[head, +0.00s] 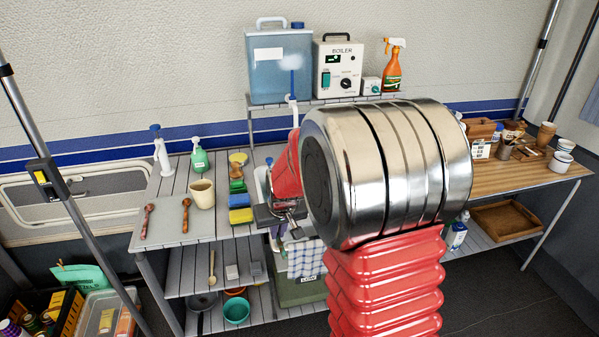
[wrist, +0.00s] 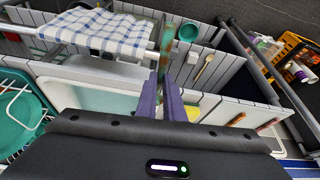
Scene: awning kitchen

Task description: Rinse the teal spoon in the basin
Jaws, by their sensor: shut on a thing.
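My gripper (wrist: 162,86) is shut on the teal spoon (wrist: 165,45), which has brown patches and stands out past the fingertips in the wrist view. The white basin (wrist: 85,97), with pale bluish water in it, lies beside and below the fingers on the left. Whether the spoon touches the water cannot be told. In the head view my gripper (head: 287,214) is over the counter's front edge, and my arm hides most of the basin. The spoon cannot be made out there.
A red spoon (head: 147,220) and a brown spoon (head: 186,214) lie on the counter near a cream cup (head: 202,193). Sponges (head: 240,215) stand left of my gripper. A checked towel (head: 306,258) hangs in front. A rack with teal dishes (wrist: 18,120) is beside the basin.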

